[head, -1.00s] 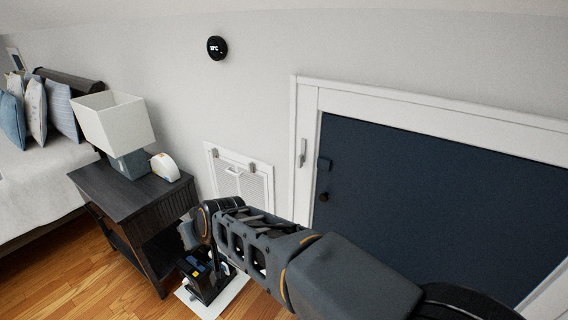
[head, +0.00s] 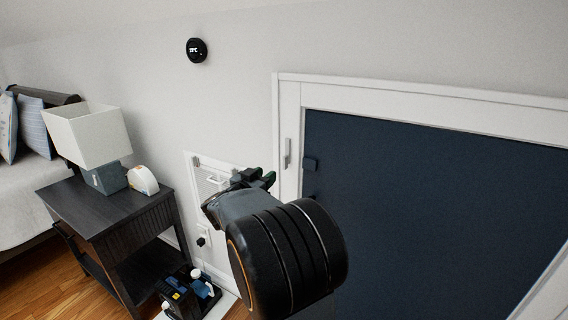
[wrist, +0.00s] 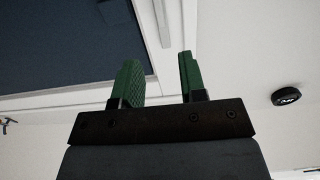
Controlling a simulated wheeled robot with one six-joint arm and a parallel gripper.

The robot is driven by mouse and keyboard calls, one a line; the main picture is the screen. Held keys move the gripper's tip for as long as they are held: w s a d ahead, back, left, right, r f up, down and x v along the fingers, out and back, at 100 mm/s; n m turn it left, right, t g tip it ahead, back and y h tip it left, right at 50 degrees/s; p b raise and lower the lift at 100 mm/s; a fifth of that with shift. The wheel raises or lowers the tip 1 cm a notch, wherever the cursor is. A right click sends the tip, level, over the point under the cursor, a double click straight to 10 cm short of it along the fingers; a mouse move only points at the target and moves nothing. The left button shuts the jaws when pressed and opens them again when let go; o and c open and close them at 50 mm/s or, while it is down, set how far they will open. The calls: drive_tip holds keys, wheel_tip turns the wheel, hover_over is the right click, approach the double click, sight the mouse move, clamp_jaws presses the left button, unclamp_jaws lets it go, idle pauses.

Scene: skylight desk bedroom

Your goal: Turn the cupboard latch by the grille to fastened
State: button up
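The cupboard is a dark blue door (head: 430,220) in a white frame. The latch (head: 287,153) is a small pale bar standing upright on the frame's left side, not lying across onto the door. The white grille (head: 208,178) is on the wall to the left, partly hidden by my arm. My gripper (head: 255,180) is just left of the frame, below the latch in the picture. In the wrist view its green fingers (wrist: 160,78) are apart and empty; a pale bar, apparently the latch (wrist: 157,22), lies beyond them.
A dark nightstand (head: 105,215) with a white-shaded lamp (head: 88,135) stands left, near the bed. A black-and-blue device (head: 188,293) is on the floor below the grille. A round black dial (head: 196,50) is on the wall above.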

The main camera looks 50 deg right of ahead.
sight(284, 160)
drive_tip(key=x, duration=1.1)
drive_tip(key=shift+d+r, duration=0.1)
drive_tip(key=shift+d, duration=0.2)
drive_tip(key=shift+c, duration=0.3)
clamp_jaws()
